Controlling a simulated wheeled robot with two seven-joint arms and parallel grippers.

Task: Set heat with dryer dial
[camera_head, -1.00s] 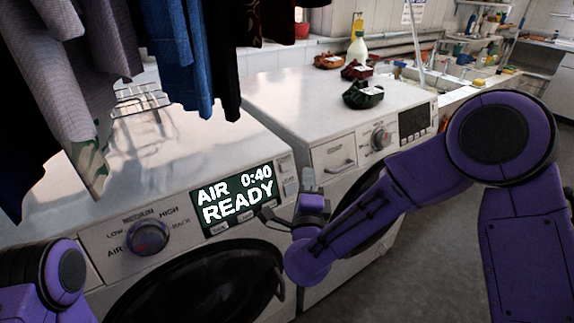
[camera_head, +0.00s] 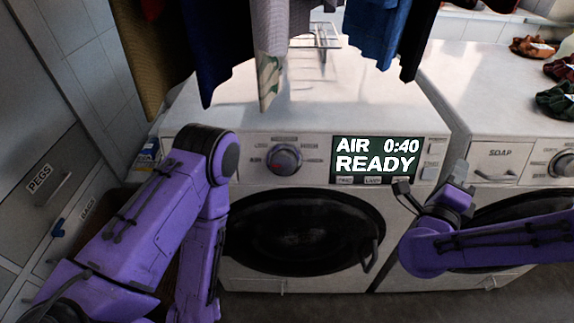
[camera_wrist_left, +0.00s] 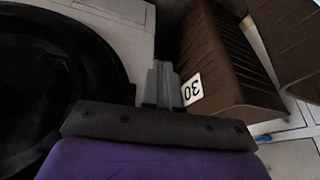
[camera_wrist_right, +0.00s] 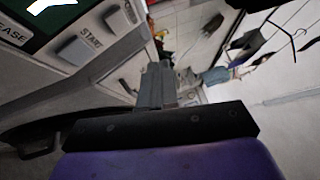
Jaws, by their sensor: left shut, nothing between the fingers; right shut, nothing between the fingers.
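The dryer (camera_head: 310,110) stands in the middle of the head view, with a round dark door below its panel. Its dial (camera_head: 284,159) is left of the screen, with a red mark on its face. The screen (camera_head: 375,159) reads AIR 0:40 READY. My right gripper (camera_head: 460,172) is shut and empty in front of the panel's right end; the right wrist view shows its closed fingers (camera_wrist_right: 157,88) near the START button (camera_wrist_right: 89,41). My left gripper is hidden in the head view; in the left wrist view its fingers (camera_wrist_left: 161,85) are shut and empty, low beside the dryer.
Clothes (camera_head: 275,40) hang over the dryer top. A second machine with a soap drawer (camera_head: 497,160) stands to the right. A brown crate marked 30 (camera_wrist_left: 225,65) is close to my left fingers. Drawers marked PEGS (camera_head: 40,178) stand at left.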

